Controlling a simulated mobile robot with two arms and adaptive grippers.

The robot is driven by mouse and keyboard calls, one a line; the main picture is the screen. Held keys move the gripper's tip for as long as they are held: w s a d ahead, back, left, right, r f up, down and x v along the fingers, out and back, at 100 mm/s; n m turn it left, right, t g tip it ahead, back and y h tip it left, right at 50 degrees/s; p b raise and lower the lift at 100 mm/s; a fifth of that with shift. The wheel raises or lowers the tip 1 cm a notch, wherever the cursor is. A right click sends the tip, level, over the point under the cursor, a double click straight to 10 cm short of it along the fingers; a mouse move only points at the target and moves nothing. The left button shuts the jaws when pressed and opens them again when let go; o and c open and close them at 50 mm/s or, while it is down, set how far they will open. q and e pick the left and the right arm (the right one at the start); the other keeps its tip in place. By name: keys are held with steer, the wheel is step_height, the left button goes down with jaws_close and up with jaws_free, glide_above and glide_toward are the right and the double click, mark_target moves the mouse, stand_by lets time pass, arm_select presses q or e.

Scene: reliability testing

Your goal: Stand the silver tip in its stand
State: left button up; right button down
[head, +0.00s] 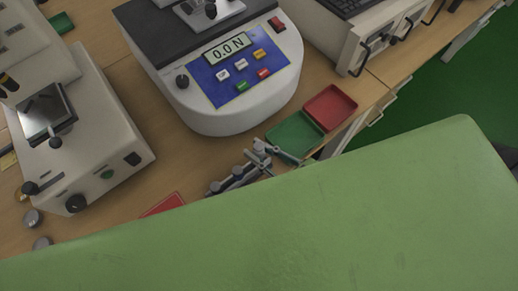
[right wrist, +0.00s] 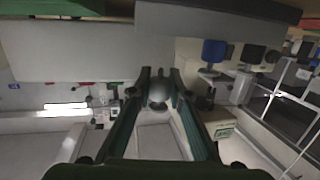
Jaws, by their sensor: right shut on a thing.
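In the right wrist view, my right gripper (right wrist: 160,74) has its two dark green fingers close together around a small roundish silver-grey thing (right wrist: 158,98), which looks like the silver tip. In the head view, small grey gripper parts (head: 262,150) show just past the edge of a large green surface. Beside them on the left is a dark holder with several grey round-headed pieces (head: 235,178), which looks like the stand. Its lower side is hidden by the green surface. I cannot tell whether the held tip touches it. My left gripper is not in view.
A tester reading 0.0 N (head: 226,50) stands behind the holder. A green tray (head: 293,137) and a red tray (head: 331,106) lie to the right. A white machine (head: 100,135), a red piece (head: 164,205) and grey discs (head: 32,217) are on the left.

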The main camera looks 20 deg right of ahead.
stand_by(0.3)
steer(key=shift+f, duration=0.1)
steer(key=shift+f, duration=0.1)
steer(key=shift+f+b, duration=0.35)
steer(key=shift+f, duration=0.3)
steer(key=shift+f, duration=0.45)
steer(key=shift+f, duration=0.35)
steer(key=shift+f+b, duration=0.15)
steer(key=shift+b, duration=0.15)
steer(key=shift+f, duration=0.65)
